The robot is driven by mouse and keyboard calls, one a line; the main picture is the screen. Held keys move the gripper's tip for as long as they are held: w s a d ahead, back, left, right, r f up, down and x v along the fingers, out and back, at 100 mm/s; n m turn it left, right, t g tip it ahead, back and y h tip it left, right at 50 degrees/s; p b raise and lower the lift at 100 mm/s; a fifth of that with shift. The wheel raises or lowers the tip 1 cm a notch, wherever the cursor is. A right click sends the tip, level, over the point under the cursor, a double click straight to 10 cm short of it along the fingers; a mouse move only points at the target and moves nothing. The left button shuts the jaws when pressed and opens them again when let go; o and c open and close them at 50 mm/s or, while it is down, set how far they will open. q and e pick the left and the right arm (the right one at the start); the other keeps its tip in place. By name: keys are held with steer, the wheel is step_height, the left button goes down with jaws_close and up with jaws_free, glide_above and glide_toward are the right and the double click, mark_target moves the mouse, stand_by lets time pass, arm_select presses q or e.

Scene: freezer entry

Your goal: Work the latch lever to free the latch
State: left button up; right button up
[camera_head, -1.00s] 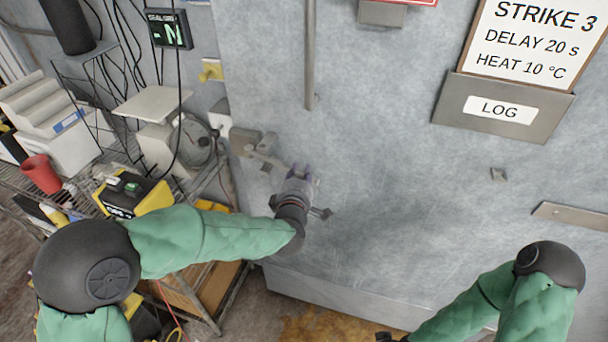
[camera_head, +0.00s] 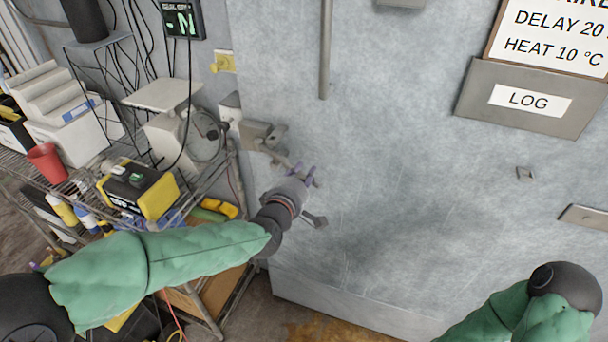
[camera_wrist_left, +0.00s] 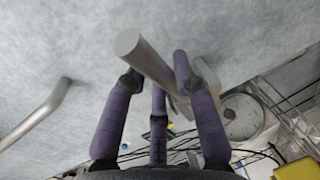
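The latch (camera_head: 262,137) is a grey metal block on the left edge of the pale grey door. Its lever (camera_head: 283,157) slants down and right from it.
Left of the door stands a wire shelf with a round dial (camera_head: 205,135), a yellow-black box (camera_head: 150,190) and a red cup (camera_head: 46,162). A vertical bar (camera_head: 325,50) is fixed above right of the latch. The door face right of my left gripper is mostly clear.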

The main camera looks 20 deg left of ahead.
arm_select(q)
steer(key=shift+o, duration=1.4)
steer(key=s+r, duration=0.2)
steer(key=s, duration=0.9)
steer(key=shift+s, duration=0.4)
